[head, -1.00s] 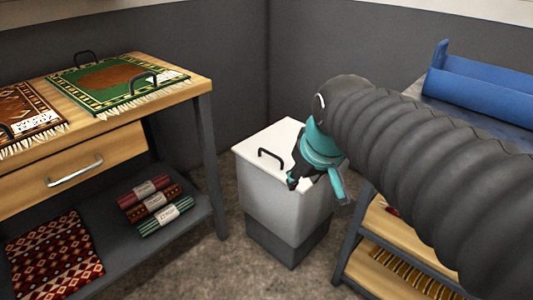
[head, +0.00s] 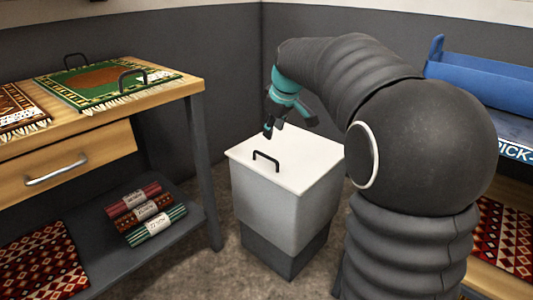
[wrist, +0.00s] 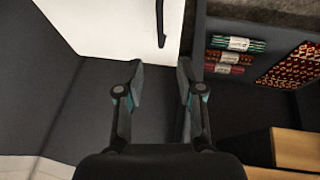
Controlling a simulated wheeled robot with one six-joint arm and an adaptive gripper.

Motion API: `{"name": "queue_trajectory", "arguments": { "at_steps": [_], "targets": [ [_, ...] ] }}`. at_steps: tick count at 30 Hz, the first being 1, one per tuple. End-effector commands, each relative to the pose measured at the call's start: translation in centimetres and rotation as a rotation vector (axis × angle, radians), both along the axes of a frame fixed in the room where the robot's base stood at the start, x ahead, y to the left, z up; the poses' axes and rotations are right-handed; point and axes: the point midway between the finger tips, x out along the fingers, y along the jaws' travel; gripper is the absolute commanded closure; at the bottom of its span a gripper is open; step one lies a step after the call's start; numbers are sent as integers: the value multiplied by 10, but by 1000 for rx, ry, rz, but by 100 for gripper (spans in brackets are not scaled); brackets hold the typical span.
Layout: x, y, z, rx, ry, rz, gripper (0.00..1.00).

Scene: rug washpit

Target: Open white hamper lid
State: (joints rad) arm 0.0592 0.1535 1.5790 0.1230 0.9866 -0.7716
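The white hamper (head: 275,200) stands on a dark base on the floor in the corner, its flat white lid (head: 305,150) shut. A black bar handle (head: 266,161) is fixed on the lid towards its left front side. My gripper (head: 291,129) is above the back left part of the lid, apart from the handle, with nothing in it. In the wrist view the fingers of my gripper (wrist: 158,68) are spread apart. The lid (wrist: 105,25) and its handle (wrist: 161,22) show beyond the fingers there.
A wooden table (head: 182,88) with rugs on top and a handled drawer (head: 70,165) stands at left. Rolled rugs (head: 145,215) lie on its lower shelf. A blue tray (head: 480,80) sits at right behind my arm. Dark walls close the corner behind the hamper.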

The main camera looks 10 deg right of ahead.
Motion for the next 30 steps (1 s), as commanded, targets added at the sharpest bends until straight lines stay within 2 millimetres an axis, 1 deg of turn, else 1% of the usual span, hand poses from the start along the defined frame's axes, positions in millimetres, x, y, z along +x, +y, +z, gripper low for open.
{"name": "queue_trajectory", "arguments": {
  "at_steps": [1, 9, 15, 18, 24, 30],
  "targets": [
    [3, 1, -10, 0, 4, 1, 63],
    [24, 5, -56, 1, 4, 0, 63],
    [38, 7, -86, 1, 3, -1, 63],
    [43, 8, -98, 1, 3, -1, 63],
    [49, 10, -109, 1, 2, -2, 63],
    [50, 10, -110, 1, 2, -2, 63]
  ]
}}
